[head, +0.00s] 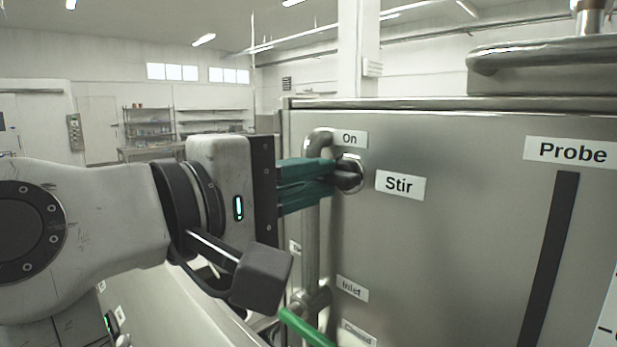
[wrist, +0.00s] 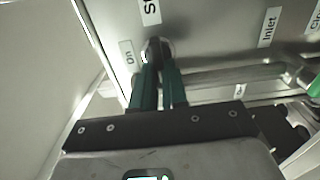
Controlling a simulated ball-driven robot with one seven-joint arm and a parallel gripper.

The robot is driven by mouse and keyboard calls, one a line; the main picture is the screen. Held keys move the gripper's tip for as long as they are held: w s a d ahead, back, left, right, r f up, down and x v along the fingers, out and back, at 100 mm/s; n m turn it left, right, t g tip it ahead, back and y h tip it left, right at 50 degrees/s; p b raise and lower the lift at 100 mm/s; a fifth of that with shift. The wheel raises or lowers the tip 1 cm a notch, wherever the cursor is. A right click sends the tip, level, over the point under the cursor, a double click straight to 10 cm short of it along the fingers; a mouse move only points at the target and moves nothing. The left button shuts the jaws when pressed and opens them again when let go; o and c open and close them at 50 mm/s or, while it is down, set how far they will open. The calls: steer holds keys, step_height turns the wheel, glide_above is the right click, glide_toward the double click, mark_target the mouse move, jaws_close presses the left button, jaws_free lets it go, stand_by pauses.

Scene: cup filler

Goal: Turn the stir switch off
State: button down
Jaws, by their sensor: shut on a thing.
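The stir switch (head: 350,174) is a black knob on a round metal base on the steel panel. It sits left of the "Stir" label (head: 400,185) and below the "On" label (head: 349,139). My gripper (head: 334,174) reaches in from the left with its green fingers shut on the knob. In the wrist view the gripper fingertips (wrist: 157,64) meet the dark stir switch (wrist: 155,50), between the "On" and "Stir" labels. The fingers partly cover the knob, so its exact angle is hard to tell.
A vertical steel pipe (head: 311,235) runs beside the panel just behind my fingers. A green handle (head: 306,328) sits below, near the "Inlet" label (head: 352,288). A dark probe strip (head: 551,255) is at the right. The panel front between is clear.

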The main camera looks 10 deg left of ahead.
steer(key=shift+f, duration=0.1)
steer(key=c, duration=1.2)
jaws_free()
steer(key=shift+o, duration=0.2)
steer(key=b+v, duration=0.3)
steer(key=v, duration=0.8)
